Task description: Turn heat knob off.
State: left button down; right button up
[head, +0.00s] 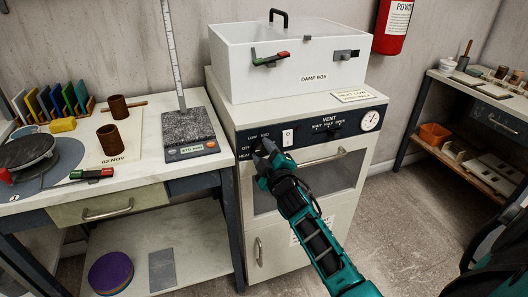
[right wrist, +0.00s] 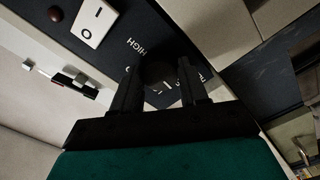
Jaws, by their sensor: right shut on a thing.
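The dark heat knob (right wrist: 158,68) sits on the black control panel (head: 300,138) of the cream cabinet, at the panel's left end. In the right wrist view it is a dark round shape between my fingers, close to a HIGH label. My right gripper (head: 265,153) reaches up to the panel and is shut on the knob; the two fingers (right wrist: 157,88) stand on either side of it. In the head view the gripper hides most of the knob. Which setting it points to cannot be told. My left gripper is not in view.
A white rocker switch (head: 288,137) is just right of the knob, then the VENT control (head: 333,131) and a round gauge (head: 370,120). The damp box (head: 285,60) stands on top of the cabinet. A work table (head: 160,147) is close on the left.

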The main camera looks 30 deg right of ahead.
jog(key=shift+n, duration=0.5)
jog(key=o, duration=1.1)
jog(key=shift+c, duration=0.2)
jog(key=v, duration=1.3)
jog(key=shift+p, duration=0.4)
jog(key=shift+d, duration=0.1)
